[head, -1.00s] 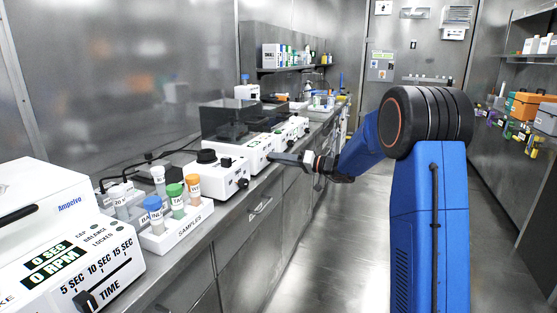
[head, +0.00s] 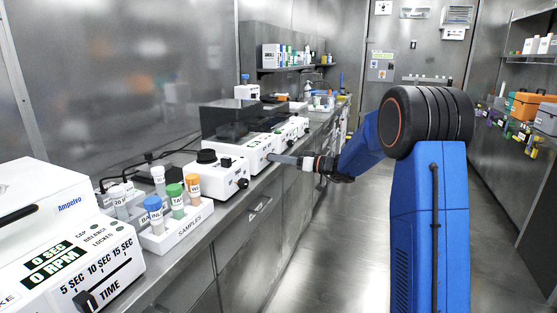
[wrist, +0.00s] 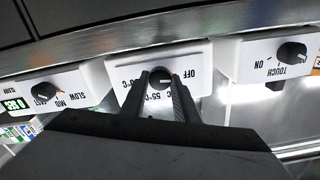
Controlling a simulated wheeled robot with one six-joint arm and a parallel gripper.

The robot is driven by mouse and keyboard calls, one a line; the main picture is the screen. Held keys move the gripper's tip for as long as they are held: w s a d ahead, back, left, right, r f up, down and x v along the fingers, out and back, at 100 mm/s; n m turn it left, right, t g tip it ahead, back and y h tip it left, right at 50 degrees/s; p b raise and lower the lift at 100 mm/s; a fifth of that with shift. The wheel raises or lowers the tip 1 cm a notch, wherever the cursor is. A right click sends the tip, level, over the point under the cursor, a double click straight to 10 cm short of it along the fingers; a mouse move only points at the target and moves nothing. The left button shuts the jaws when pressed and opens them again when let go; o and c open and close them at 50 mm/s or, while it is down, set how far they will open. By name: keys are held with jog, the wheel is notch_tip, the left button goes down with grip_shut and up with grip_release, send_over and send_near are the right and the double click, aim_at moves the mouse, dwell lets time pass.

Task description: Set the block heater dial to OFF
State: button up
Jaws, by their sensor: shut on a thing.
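The block heater is a white box with a black dial (wrist: 160,79) on its front (wrist: 127,68), seen upside down in the wrist view. Its labels include OFF at the dial's right and 55°C below. My gripper (wrist: 160,86) is shut on the dial, one dark finger on each side. The fingers hide part of the dial face and some labels, and I cannot tell exactly where the pointer stands. In the head view my gripper (head: 274,159) reaches left to the front of the block heater (head: 252,152), and its fingertips hide the dial.
A vortex mixer (head: 219,168) with a TOUCH/ON knob stands nearer on the bench. A unit with a SLOW/MID/FAST knob (wrist: 45,91) is on the other side. A sample rack (head: 183,232) and a centrifuge (head: 60,235) are closer. The aisle floor (head: 345,240) is clear.

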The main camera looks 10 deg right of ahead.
jog(key=shift+f, duration=0.15)
jog(key=o, duration=1.1)
jog(key=shift+c, duration=0.2)
jog(key=shift+s+d, duration=0.1)
jog(key=shift+d, duration=0.05)
jog(key=v, duration=1.7)
jog(key=shift+s, duration=0.1)
